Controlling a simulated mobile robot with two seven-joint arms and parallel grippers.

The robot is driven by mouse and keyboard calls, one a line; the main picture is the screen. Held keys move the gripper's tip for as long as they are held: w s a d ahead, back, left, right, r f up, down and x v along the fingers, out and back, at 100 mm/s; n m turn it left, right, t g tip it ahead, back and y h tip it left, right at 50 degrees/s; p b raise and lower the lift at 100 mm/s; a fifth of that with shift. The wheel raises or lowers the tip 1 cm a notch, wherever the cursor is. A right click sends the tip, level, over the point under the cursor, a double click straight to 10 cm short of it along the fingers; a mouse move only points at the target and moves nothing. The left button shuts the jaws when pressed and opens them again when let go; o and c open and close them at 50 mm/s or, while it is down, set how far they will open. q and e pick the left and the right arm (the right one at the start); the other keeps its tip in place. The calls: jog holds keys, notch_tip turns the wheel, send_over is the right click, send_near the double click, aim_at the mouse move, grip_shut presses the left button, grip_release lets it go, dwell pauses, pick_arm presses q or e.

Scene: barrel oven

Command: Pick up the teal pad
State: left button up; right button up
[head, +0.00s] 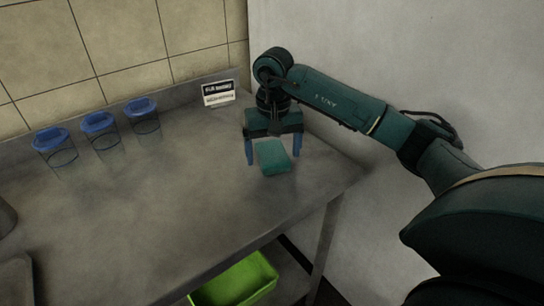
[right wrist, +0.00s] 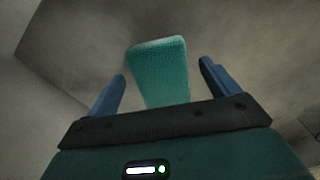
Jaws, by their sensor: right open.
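The teal pad (head: 272,157) lies on the metal counter (head: 190,200) near its right end. My right gripper (head: 273,158) is over the pad, with its blue fingers pointing down. In the right wrist view the pad (right wrist: 160,75) shows between the two spread fingers of the right gripper (right wrist: 163,82), with a gap on each side. The right gripper is open and I see no finger touching the pad. The gripper hides part of the pad's far end in the head view. My left gripper is not in view.
Several clear containers with blue lids (head: 99,122) stand at the back left. A small black-and-white sign (head: 218,93) stands by the back wall. A green bin (head: 236,281) sits below the counter. The counter's middle is clear; a wall is close on the right.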

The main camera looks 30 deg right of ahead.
aim_at(273, 155)
jog(key=shift+f, duration=0.35)
jog(key=c, duration=1.2)
jog(key=shift+o, duration=0.2)
notch_tip(273, 155, up, 10)
jog(key=shift+p, duration=0.4)
jog(key=o, duration=0.6)
jog(key=shift+c, duration=0.2)
jog(key=c, duration=0.4)
